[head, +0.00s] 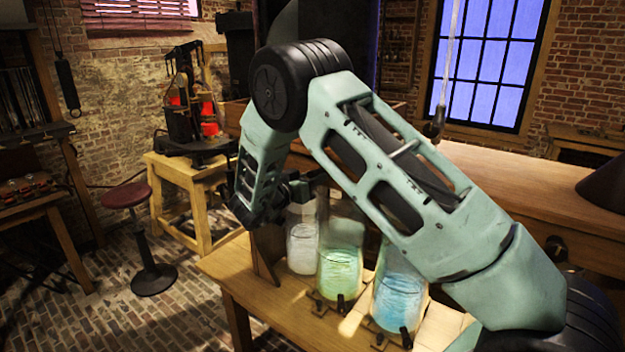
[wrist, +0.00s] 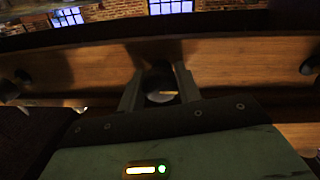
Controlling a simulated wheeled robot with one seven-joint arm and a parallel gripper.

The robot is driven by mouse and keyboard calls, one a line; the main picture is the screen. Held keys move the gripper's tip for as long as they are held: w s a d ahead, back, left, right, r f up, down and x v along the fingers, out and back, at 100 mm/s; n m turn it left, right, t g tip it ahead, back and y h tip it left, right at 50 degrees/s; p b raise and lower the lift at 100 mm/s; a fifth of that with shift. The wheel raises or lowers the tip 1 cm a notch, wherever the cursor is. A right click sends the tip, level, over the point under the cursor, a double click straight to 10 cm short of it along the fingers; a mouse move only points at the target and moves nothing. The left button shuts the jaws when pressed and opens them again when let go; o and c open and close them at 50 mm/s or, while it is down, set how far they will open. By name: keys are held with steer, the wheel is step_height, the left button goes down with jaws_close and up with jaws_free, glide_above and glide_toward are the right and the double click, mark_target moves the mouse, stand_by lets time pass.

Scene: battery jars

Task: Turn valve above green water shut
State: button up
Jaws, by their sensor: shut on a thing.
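The jar of green water (head: 340,270) stands on the wooden bench between a jar of pale water (head: 302,245) and a jar of blue water (head: 399,298). My arm hides much of the space above the jars. My gripper (wrist: 159,88) shows in the wrist view with a finger on each side of a dark round knob (wrist: 159,77), and it is shut on this knob. In the head view my gripper is mostly hidden near the tops of the pale and green jars. The valve above the green water is not clearly visible there, and I cannot tell how far it is turned.
Small black fittings (head: 341,303) stand at the bench's front edge before the jars. A long wooden counter (head: 520,200) runs behind them. A red stool (head: 127,195) and a wooden stand (head: 185,180) with a dark machine are at left. The brick floor at left is open.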

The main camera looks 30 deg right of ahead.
steer(key=shift+f+b, duration=0.1)
steer(key=shift+b, duration=0.2)
steer(key=m+b, duration=0.1)
steer(key=b, duration=0.1)
steer(key=m+b, duration=0.1)
steer(key=b, duration=0.1)
steer(key=m+b, duration=0.1)
steer(key=b, duration=0.1)
steer(key=shift+f+m, duration=0.25)
steer(key=shift+m, duration=0.15)
steer(key=m+b, duration=0.5)
steer(key=b, duration=0.3)
steer(key=shift+y+b, duration=0.3)
steer(key=shift+y, duration=0.1)
steer(key=m+b, duration=0.5)
steer(key=b, duration=0.4)
steer(key=shift+m+t+b, duration=0.3)
steer(key=shift+m+b, duration=0.05)
steer(key=shift+m, duration=0.05)
steer(key=m+b, duration=0.1)
steer(key=b, duration=0.1)
steer(key=m+b, duration=0.1)
steer(key=shift+r+b, duration=0.35)
steer(key=shift+m, duration=0.3)
steer(key=o, duration=1)
steer(key=shift+r, duration=0.1)
steer(key=shift+r, duration=0.1)
